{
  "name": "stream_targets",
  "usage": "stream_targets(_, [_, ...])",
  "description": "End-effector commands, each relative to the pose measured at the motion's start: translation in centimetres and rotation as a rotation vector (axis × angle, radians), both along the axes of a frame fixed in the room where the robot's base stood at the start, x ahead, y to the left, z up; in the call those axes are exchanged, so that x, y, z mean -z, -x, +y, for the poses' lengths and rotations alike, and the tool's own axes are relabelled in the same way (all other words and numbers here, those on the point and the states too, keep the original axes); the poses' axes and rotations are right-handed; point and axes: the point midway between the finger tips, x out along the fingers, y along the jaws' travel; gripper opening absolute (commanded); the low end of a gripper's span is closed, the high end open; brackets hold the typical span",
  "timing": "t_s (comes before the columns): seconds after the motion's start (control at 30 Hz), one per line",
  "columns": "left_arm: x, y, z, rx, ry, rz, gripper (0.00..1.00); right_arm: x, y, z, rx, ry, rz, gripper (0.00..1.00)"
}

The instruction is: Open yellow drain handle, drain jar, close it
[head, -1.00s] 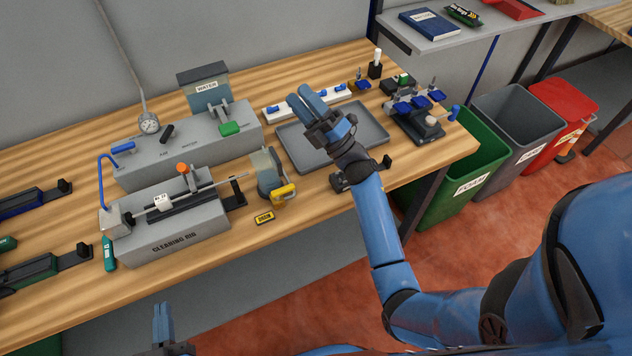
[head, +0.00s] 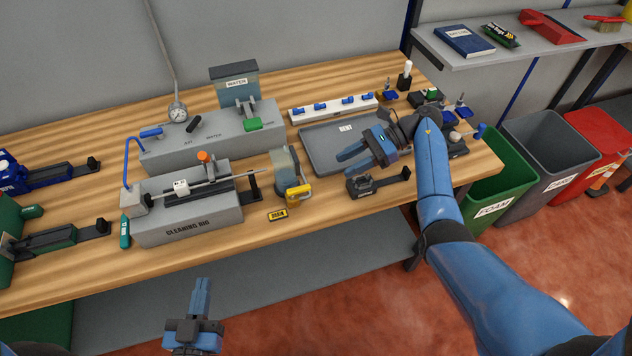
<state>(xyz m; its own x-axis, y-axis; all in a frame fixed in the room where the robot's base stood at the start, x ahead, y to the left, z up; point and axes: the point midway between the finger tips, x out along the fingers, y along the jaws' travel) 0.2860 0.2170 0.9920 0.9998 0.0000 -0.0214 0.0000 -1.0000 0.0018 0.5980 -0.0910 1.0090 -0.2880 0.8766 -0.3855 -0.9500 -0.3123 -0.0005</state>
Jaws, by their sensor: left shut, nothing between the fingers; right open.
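The drain jar (head: 284,164) is a clear greyish jar standing on the bench at the right end of the cleaning rig. Its yellow drain handle (head: 298,194) sits low on its front right side. A small yellow and black label (head: 277,215) lies on the bench in front of it. My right gripper (head: 345,162) is open and empty, to the right of the jar, over the front of the grey tray, with its fingers pointing left toward the jar. My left gripper (head: 202,285) is shut and empty, low in front of the bench edge, fingers pointing up.
The cleaning rig (head: 187,219) with its rod stands left of the jar. The grey tray (head: 312,150) lies behind and right, with a small black fixture (head: 361,186) in front of it. A water tank (head: 234,88) stands behind. Green, grey and red bins stand at right.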

Motion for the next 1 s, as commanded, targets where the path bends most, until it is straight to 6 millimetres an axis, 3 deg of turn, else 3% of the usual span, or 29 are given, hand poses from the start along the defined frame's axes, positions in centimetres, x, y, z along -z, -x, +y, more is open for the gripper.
stream_targets(0.73, [9.2, 0.0, 0.0, 0.0, 0.0, 0.0, 0.0, 2.6, 1.5, 4.6, 0.001, -0.001, -0.001, 0.43])
stream_targets(1.0, [8.5, 0.0, 0.0, 0.0, 0.0, 0.0, 0.0, 3.3, 2.6, 8.0, 0.001, -0.001, 0.004, 0.43])
